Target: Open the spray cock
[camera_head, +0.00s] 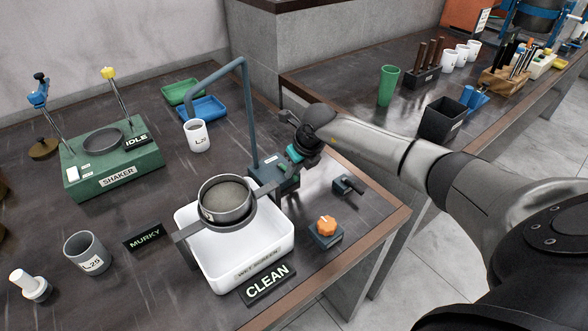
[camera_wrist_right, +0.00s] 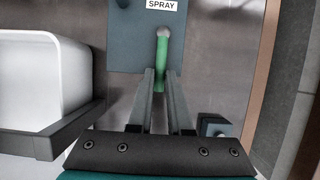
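The spray cock is a green lever (camera_wrist_right: 161,72) with a pale round end, on a dark blue-grey box labelled SPRAY (camera_wrist_right: 120,45). In the head view the box (camera_head: 283,187) stands at the foot of a bent blue-grey pipe (camera_head: 249,110), partly covered by my right gripper. My right gripper (camera_head: 284,173) reaches down over it from the right. In the right wrist view its two fingers (camera_wrist_right: 160,80) lie close on either side of the green lever, with no clear gap at the tips. The lever's lower part is between the fingers. My left gripper is not in view.
A white wet-screen tub (camera_head: 283,247) with a sieve (camera_head: 226,203) above it stands left of the cock. A black CLEAN sign (camera_head: 267,285), an orange knob (camera_head: 326,225) and a small dark block with a handle (camera_head: 348,187) are nearby. The table's right edge is close.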

